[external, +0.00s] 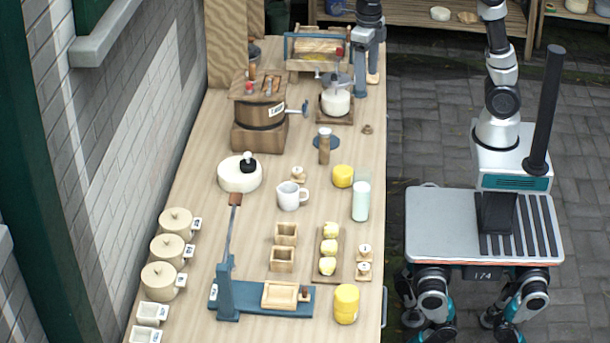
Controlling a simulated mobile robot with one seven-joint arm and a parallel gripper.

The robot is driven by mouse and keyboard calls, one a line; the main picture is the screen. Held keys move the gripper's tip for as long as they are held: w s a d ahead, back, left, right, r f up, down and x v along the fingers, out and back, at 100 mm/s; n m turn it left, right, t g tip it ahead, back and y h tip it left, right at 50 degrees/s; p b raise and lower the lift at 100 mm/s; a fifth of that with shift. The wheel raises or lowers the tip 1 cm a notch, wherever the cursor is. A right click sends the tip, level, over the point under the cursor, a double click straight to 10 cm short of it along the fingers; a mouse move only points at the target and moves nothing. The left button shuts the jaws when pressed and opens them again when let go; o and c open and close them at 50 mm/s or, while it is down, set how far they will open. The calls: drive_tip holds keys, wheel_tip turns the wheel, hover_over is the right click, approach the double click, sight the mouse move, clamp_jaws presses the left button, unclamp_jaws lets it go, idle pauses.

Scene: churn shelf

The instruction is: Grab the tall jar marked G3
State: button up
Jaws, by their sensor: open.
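A tall clear jar (361,200) with pale, milky contents stands upright near the right edge of the bench. No mark can be read on it, so I cannot confirm G3. My gripper (366,85) appears at the top of the view, pointing down over the far right part of the bench. Its two fingers look apart, with nothing visible between them. It is well beyond the jar and not touching it.
A yellow tub (342,176) and a white mug (290,196) stand left of the jar. A wooden tray (319,262) with pale yellow pieces lies nearer. Several lidded pots line the left edge.

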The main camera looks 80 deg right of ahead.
sight(361, 175)
wheel_tip(361, 175, down, 34)
drive_tip(key=shift+f, duration=0.1)
drive_tip(key=f, duration=0.4)
drive_tip(key=shift+s+a, duration=0.25)
drive_tip(key=shift+a, duration=0.1)
drive_tip(key=shift+f, duration=0.6)
drive_tip(key=shift+w+r, duration=0.1)
drive_tip(key=c, duration=1.4)
